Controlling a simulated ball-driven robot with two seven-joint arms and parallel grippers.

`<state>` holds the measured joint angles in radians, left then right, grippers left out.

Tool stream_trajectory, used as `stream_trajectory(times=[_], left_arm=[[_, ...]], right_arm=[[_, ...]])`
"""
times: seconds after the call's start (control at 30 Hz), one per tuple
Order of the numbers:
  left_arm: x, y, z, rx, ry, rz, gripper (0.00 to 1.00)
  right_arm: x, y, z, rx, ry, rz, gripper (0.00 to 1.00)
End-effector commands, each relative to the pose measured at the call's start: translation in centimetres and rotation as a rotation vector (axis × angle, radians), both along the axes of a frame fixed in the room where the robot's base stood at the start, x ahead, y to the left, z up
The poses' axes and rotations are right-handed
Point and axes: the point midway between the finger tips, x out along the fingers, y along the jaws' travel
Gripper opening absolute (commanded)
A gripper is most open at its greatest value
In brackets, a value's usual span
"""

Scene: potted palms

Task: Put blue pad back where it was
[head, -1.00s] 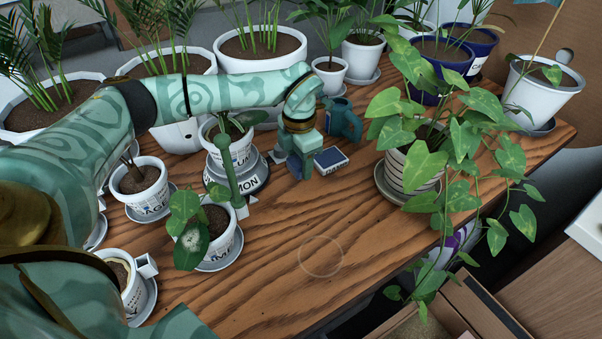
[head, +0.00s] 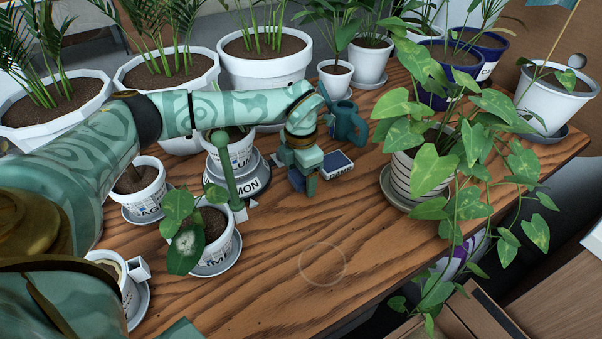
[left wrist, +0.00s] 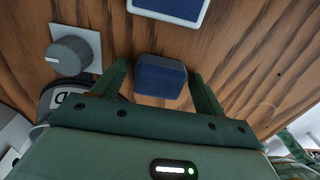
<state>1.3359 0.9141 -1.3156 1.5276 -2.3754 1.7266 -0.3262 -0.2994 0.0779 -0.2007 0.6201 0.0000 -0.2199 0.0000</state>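A small blue pad (left wrist: 160,77) with rounded edges lies between the two fingers of my left gripper (left wrist: 160,92) in the left wrist view. The fingers stand apart on either side of it, with narrow gaps showing. In the head view my left gripper (head: 304,184) points down near the tabletop, and its fingers mostly hide the small pad. A flat blue pad in a white frame (head: 338,164), with lettering on its side, lies just right of the gripper. It also shows at the top of the left wrist view (left wrist: 172,8).
A teal watering can (head: 346,122) stands behind the framed pad. A leafy plant in a ribbed white pot (head: 402,180) stands to the right. A small potted plant (head: 214,250) stands to the left. The wooden tabletop (head: 290,265) in front is clear.

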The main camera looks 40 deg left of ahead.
Motion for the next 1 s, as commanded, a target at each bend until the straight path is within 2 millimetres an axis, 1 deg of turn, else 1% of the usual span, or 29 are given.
stream_trajectory(times=[0.1,0.17,0.27,0.5,0.6,0.7,0.83,1.0], left_arm=[[0.0,0.0,0.1,0.0,0.0,0.0,0.72],[0.0,0.0,0.5,0.001,-0.001,0.0,0.72],[0.0,0.0,2.3,0.0,-0.005,0.001,0.72],[0.0,0.0,8.3,0.0,-0.008,0.002,0.72],[0.0,0.0,10.2,0.0,-0.006,0.0,0.72],[0.0,0.0,11.5,0.0,-0.004,0.0,0.72],[0.0,0.0,12.3,0.0,-0.001,0.0,0.72],[0.0,0.0,12.3,-0.001,0.001,0.0,0.72]], right_arm=[[0.0,-0.1,0.0,-0.001,0.001,0.001,0.36],[0.0,-0.1,0.1,-0.001,-0.002,0.001,0.36],[0.5,-0.2,0.9,-0.002,-0.011,0.001,0.36],[1.7,-0.2,3.2,-0.003,-0.041,0.001,0.36],[2.0,-0.2,3.9,-0.003,-0.05,0.001,0.36],[2.2,-0.2,4.4,-0.003,-0.054,0.0,0.36],[2.4,-0.2,4.6,-0.003,-0.057,0.0,0.36],[2.3,-0.2,4.5,-0.003,-0.056,0.0,0.36]])
